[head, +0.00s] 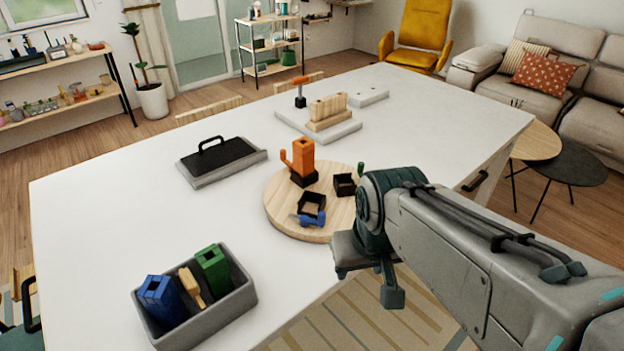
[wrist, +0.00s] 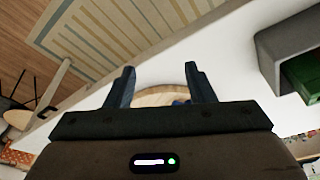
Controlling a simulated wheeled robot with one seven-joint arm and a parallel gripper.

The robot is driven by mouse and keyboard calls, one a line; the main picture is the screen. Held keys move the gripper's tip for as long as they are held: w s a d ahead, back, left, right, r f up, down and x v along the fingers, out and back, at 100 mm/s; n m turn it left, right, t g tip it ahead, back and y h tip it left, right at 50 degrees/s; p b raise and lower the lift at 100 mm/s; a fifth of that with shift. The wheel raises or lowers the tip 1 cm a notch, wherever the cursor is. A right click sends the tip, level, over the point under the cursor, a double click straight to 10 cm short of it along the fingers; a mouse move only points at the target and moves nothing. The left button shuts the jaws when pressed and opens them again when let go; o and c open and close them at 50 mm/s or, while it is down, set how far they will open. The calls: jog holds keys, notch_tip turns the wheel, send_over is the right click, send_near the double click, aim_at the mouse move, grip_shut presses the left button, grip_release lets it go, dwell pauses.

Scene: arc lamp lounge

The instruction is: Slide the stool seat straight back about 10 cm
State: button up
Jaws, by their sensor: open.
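I cannot pick out a stool seat for certain in either view. In the head view, two low wooden tops, perhaps seat backs (head: 210,108) (head: 298,83), show just past the table's far edge, mostly hidden by it. My gripper (wrist: 161,82) is open in the wrist view, with nothing between its fingers. Past the fingertips, a strip of the round wooden board (wrist: 160,97) and a bit of blue show. In the head view my arm hangs over the table's near edge, beside that board (head: 285,221), and hides its right side.
The white table (head: 110,200) carries a grey bin (head: 205,322) of coloured blocks, a black-handled plate (head: 222,160) and a grey slab (head: 342,133) with wooden blocks. The round board holds an orange block (head: 303,157) and black cups. The table's left part is clear.

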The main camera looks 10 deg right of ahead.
jog(key=shift+w+d, duration=0.1)
jog(key=shift+w, duration=0.1)
jog(key=c, duration=0.9)
jog(key=w+d+n, duration=0.1)
jog(key=w, duration=0.1)
jog(key=w+d+n+g, duration=0.1)
jog(key=w, duration=0.1)
jog(key=w+d, duration=0.1)
jog(key=w, duration=0.2)
jog(key=shift+n+g, duration=0.3)
jog(key=shift+n, duration=0.1)
grip_shut()
jog(key=w+d+f+n+g, duration=0.1)
jog(key=w+d+f+n, duration=0.15)
jog(key=w+d, duration=0.35)
jog(key=shift+n, duration=0.35)
jog(key=f, duration=0.3)
jog(key=a+f, duration=0.1)
jog(key=f, duration=0.6)
jog(key=shift+w+a+f+p, duration=0.1)
jog(key=shift+w+a+p, duration=0.05)
jog(key=shift+w+p, duration=0.2)
jog(key=shift+w+a+p, duration=0.3)
jog(key=shift+w+a, duration=0.25)
jog(key=shift+w, duration=0.4)
jog(key=shift+w+a+p, duration=0.25)
jog(key=shift+w+a, duration=0.25)
jog(key=shift+w, duration=0.4)
